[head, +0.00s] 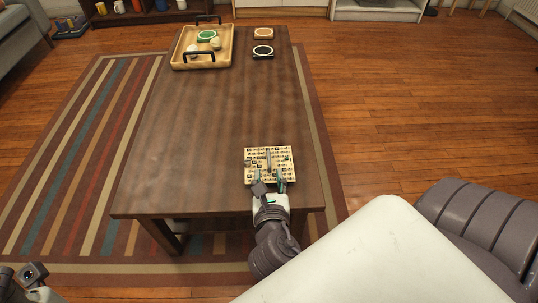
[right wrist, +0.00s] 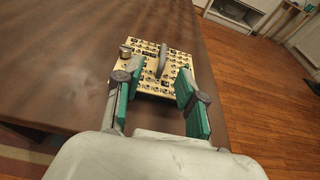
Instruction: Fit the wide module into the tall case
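A cream panel module (head: 284,165) with rows of small knobs and dark sockets lies on the table near its front right corner. A grey bar-like handle stands up from its middle. The module also shows in the right wrist view (right wrist: 178,78). My right gripper (head: 272,184) is at its near edge, with green-padded fingers apart. In the right wrist view, the gap between the fingertips (right wrist: 157,76) looks empty, with the module just beyond; contact is unclear. Part of my left arm shows at the lower left corner of the head view; its finger state is unclear. I see no tall case.
The brown table (head: 200,130) is mostly bare. A wooden tray (head: 181,48) with black handles and several small items stands at its far end. Two small round-topped pieces, one tan (head: 264,33) and one black (head: 263,52), lie right of it. A striped rug (head: 95,140) lies underneath.

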